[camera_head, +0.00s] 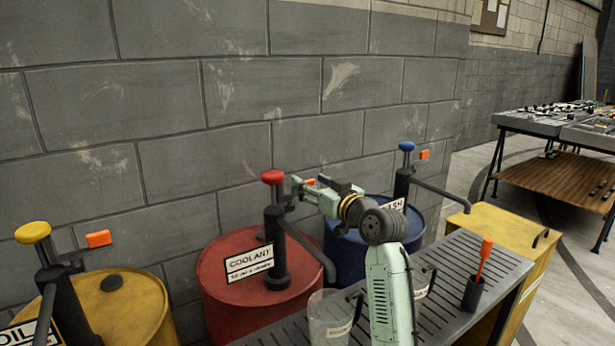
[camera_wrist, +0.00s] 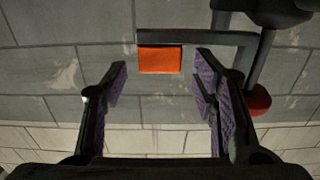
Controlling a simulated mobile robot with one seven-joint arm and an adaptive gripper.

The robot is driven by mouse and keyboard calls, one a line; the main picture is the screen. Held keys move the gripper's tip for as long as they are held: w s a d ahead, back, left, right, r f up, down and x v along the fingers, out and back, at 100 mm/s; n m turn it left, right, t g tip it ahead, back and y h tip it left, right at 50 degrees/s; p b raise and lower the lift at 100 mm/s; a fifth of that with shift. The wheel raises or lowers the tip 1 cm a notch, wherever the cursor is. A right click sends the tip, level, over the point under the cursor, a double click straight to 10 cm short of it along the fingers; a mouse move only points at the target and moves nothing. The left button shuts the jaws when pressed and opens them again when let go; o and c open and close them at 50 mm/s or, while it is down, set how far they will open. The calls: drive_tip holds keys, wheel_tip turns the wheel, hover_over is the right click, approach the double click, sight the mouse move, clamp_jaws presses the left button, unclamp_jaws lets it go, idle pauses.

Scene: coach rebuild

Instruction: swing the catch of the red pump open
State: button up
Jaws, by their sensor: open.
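The red pump (camera_head: 277,235) has a black column and a red knob (camera_head: 273,177), and stands on the red coolant drum (camera_head: 222,290). Its orange catch (camera_head: 310,182) shows only as a sliver behind my gripper (camera_head: 296,186) in the head view. In the wrist view the orange catch tab (camera_wrist: 160,60) sits on a dark bar (camera_wrist: 200,37), ahead of and between the two fingertips of my open gripper (camera_wrist: 161,74). Gaps show on both sides of the tab. The red knob (camera_wrist: 257,100) is at the right, outside the right finger.
A yellow pump (camera_head: 62,290) with an orange catch (camera_head: 99,239) is at left. A blue pump (camera_head: 403,180) with its own catch (camera_head: 424,155) is at right. The block wall (camera_head: 160,120) is close behind. A slatted bench (camera_head: 450,270) holds a clear jug (camera_head: 328,318) and cup (camera_head: 473,293).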

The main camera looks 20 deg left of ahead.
drive_tip(key=shift+x, duration=1.15)
drive_tip(key=shift+c, duration=0.5)
clamp_jaws()
